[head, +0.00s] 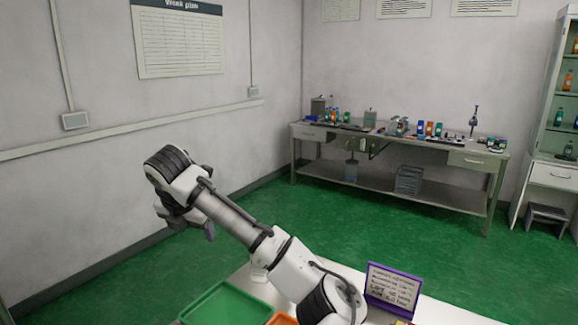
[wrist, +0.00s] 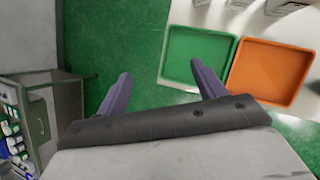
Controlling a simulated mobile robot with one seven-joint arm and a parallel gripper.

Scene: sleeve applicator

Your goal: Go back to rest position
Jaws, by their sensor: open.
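My gripper (wrist: 160,88) is open in the wrist view, its two dark fingers spread wide with nothing between them. Green floor shows in the gap. In the head view my white and grey arm reaches up and to the left over the floor, with the wrist folded downward. The gripper end (head: 207,230) hangs there partly hidden behind the arm, clear of the table.
A white table (head: 437,312) at the bottom bears a green tray (head: 228,305), an orange tray (head: 283,319) and a purple-framed sign (head: 393,288). The trays also show in the wrist view. A cluttered workbench (head: 400,188) stands at the back wall. Green floor between is free.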

